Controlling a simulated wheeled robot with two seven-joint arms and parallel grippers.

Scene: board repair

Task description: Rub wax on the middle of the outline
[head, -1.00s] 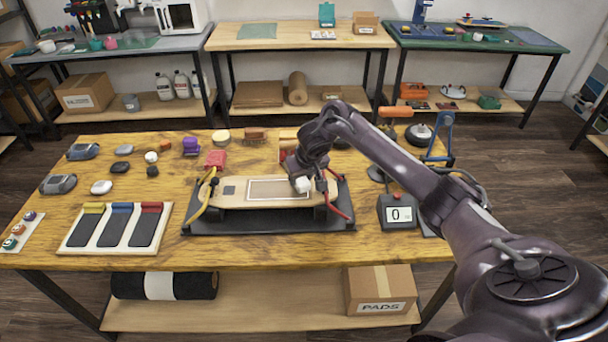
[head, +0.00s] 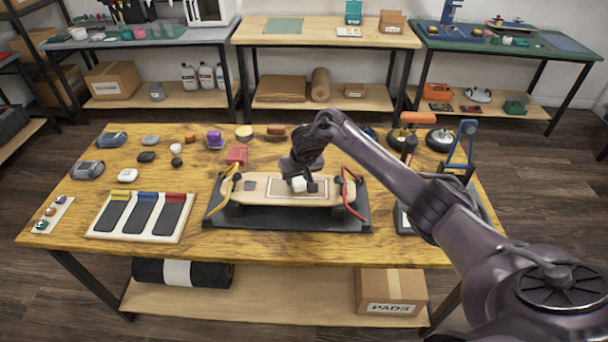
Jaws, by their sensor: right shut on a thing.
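A light wooden skateboard deck (head: 257,191) lies on a black stand (head: 290,220) on the workbench. A pale rectangular outline (head: 282,194) is marked on the middle of the deck. My right gripper (head: 299,180) is shut on a white block of wax (head: 298,185). The wax is at the middle of the outline, low over the deck; I cannot tell whether it touches. The gripper hides part of the outline's far edge. My left gripper is not in view.
Yellow (head: 224,190) and red (head: 348,192) clamps flank the deck's ends. A tray of three dark pads (head: 143,216) lies to the left. A red block (head: 237,155) and a purple item (head: 215,139) stand behind. Bare tabletop shows in front.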

